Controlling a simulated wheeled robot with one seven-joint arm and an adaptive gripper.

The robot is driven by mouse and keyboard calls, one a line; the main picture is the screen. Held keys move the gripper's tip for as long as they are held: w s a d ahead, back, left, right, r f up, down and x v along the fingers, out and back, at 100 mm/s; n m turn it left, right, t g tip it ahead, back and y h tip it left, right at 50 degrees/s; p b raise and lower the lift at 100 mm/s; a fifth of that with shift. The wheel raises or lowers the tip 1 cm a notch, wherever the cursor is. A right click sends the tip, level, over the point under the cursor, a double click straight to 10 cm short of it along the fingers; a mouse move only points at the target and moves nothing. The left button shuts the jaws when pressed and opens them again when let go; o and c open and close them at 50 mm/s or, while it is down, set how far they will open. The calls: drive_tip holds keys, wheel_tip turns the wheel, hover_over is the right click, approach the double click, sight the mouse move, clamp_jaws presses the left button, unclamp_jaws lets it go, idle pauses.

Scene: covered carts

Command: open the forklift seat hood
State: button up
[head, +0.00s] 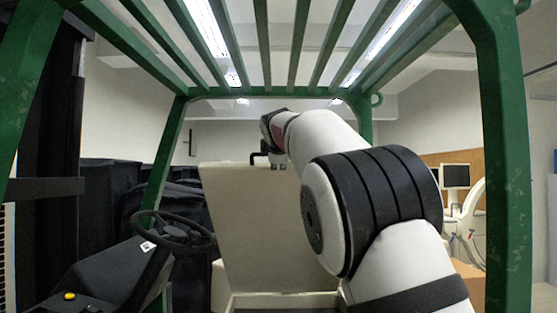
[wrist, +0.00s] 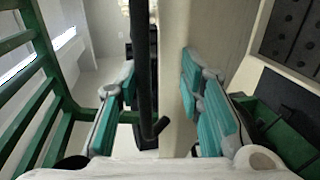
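The beige seat hood (head: 255,215) stands steeply upright in the middle of the head view, above a pale open-topped base (head: 285,300). A black handle (head: 257,157) sits at its top edge. My gripper (head: 277,158) is at that top edge, partly hidden by my arm. In the wrist view my gripper (wrist: 158,78) has its teal-padded fingers apart. The black handle (wrist: 143,75) and the beige hood (wrist: 175,85) edge show between them. The left pad is close to the handle; I cannot tell whether either pad touches.
A green overhead frame (head: 163,150) surrounds the space, with bars above my arm. A steering wheel (head: 173,232) and dark console (head: 115,270) stand at the left. Black covered shapes (head: 110,190) are behind. A monitor (head: 455,176) and white equipment stand at the right.

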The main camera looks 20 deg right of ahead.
drive_tip(key=shift+s, duration=0.1)
drive_tip(key=v, duration=1.2)
idle(0.4)
drive_tip(key=s+d+f+m+g+y, duration=0.1)
drive_tip(key=s+d+f+m+g, duration=0.15)
drive_tip(key=s+f, duration=0.4)
drive_tip(key=s+d+f+m+g+y, duration=0.1)
drive_tip(key=s+f+m, duration=0.3)
drive_tip(key=s+f, duration=0.25)
drive_tip(key=s+a+f+m+g+y, duration=0.1)
drive_tip(key=s+a+f+m, duration=0.3)
drive_tip(key=s+f, duration=0.7)
drive_tip(key=s+a+f+m+g+y, duration=0.1)
drive_tip(key=s+a+f+m+g, duration=0.2)
drive_tip(key=s+f, duration=0.9)
drive_tip(key=s+m+g, duration=0.1)
drive_tip(key=s, duration=0.3)
drive_tip(key=shift+s+a+y, duration=0.4)
drive_tip(key=shift+g, duration=0.25)
